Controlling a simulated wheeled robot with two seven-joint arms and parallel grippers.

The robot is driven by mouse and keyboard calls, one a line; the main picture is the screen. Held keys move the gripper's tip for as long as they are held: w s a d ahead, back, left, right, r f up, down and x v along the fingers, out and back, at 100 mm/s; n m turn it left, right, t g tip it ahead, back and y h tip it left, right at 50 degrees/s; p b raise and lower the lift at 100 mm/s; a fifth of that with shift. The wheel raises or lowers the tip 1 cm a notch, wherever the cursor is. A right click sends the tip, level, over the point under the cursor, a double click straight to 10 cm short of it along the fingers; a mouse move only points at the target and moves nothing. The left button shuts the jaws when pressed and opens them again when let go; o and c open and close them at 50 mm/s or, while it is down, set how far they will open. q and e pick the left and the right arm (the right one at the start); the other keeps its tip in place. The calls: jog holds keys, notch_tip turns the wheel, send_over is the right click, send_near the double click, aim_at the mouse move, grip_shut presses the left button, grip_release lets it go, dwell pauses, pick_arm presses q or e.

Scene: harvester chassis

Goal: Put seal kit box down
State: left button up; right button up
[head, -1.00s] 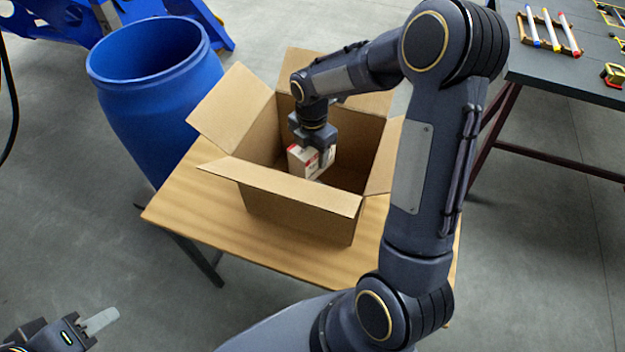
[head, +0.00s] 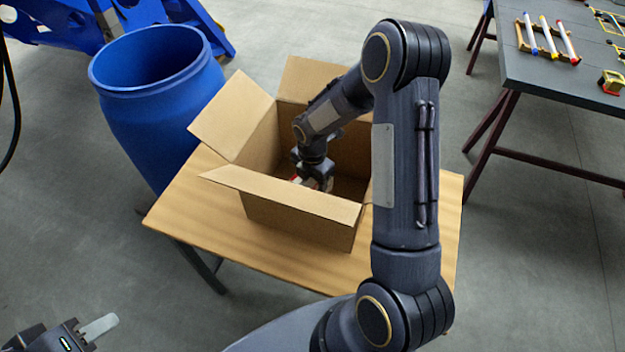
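The seal kit box (head: 297,181) is a small white and red carton. Only a sliver of it shows in the head view, low inside the open cardboard box (head: 290,203); the front flap and my gripper hide the rest. My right gripper (head: 314,182) reaches down into the cardboard box and is at the carton, apparently still shut on it; its fingertips are mostly hidden. I cannot see whether the carton touches the bottom. My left gripper (head: 100,327) is at the lower left corner, away from the table, seen from the side, so its opening cannot be judged.
The cardboard box stands on a wooden table (head: 200,225) with its flaps spread. A blue barrel (head: 160,110) stands close behind at the left. A dark table (head: 560,85) with markers in a rack (head: 547,38) is at the upper right.

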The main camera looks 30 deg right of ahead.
jog(key=shift+f+b, duration=0.35)
jog(key=shift+f, duration=0.15)
jog(key=o, duration=1.1)
jog(key=shift+r+p, duration=0.85)
jog(key=shift+r, duration=0.05)
notch_tip(320, 180, up, 12)
jog(key=shift+f+b, duration=0.25)
jog(key=shift+b, duration=0.45)
